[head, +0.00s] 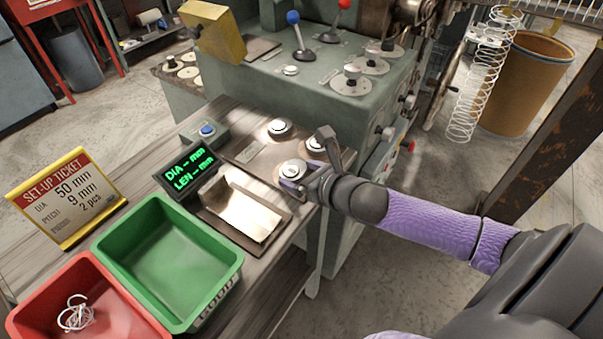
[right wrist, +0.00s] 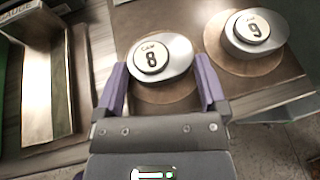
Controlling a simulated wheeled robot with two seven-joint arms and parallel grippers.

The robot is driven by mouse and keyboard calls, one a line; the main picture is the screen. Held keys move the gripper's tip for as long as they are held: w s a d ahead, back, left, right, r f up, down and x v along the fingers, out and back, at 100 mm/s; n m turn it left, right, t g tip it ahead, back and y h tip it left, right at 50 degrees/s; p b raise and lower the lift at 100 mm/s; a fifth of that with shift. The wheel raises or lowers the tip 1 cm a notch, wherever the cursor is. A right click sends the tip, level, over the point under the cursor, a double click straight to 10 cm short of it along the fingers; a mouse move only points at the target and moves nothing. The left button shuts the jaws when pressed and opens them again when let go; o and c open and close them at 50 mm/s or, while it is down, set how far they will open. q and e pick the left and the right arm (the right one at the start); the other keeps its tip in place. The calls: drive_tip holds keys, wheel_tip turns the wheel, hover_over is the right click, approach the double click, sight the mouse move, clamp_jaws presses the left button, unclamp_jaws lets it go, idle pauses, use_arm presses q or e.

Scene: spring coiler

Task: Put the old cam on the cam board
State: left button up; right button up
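The cam marked 8 (right wrist: 158,58) is a pale metal oval with a white cap. In the head view the right gripper (head: 303,176) reaches in from the right. The cam marked 9 (right wrist: 252,30) sits on the neighbouring brown spot. Another cam (head: 279,128) stands behind. My left gripper is out of view.
A tilted metal tray (head: 243,210), a green display (head: 188,171) and a blue button box (head: 206,131) stand left of the cams. A green bin (head: 170,262) and red bin (head: 80,300) are nearer. The green machine (head: 330,85) rises behind, with levers and discs.

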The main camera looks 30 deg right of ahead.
drive_tip(key=shift+o, duration=0.3)
drive_tip(key=shift+r, duration=0.25)
drive_tip(key=p+v, duration=0.5)
drive_tip(key=v, duration=0.6)
drive_tip(key=s+d+f+m+g+h, duration=0.25)
drive_tip(key=s+f+m, duration=0.25)
drive_tip(key=f+m, duration=0.45)
drive_tip(key=s+d+f+m+g+h, duration=0.25)
drive_tip(key=s+d+f+m, duration=0.2)
drive_tip(key=f+m, duration=0.45)
drive_tip(key=s+a+f+m+g+y, duration=0.2)
drive_tip(key=s+a+f+m+g, duration=0.5)
drive_tip(key=s+a+f+m, duration=0.8)
drive_tip(key=s+m, duration=0.2)
drive_tip(key=s, duration=0.1)
drive_tip(key=shift+s+a+f+g, duration=0.2)
drive_tip(key=shift+s+a+g, duration=0.1)
drive_tip(key=shift+g, duration=0.1)
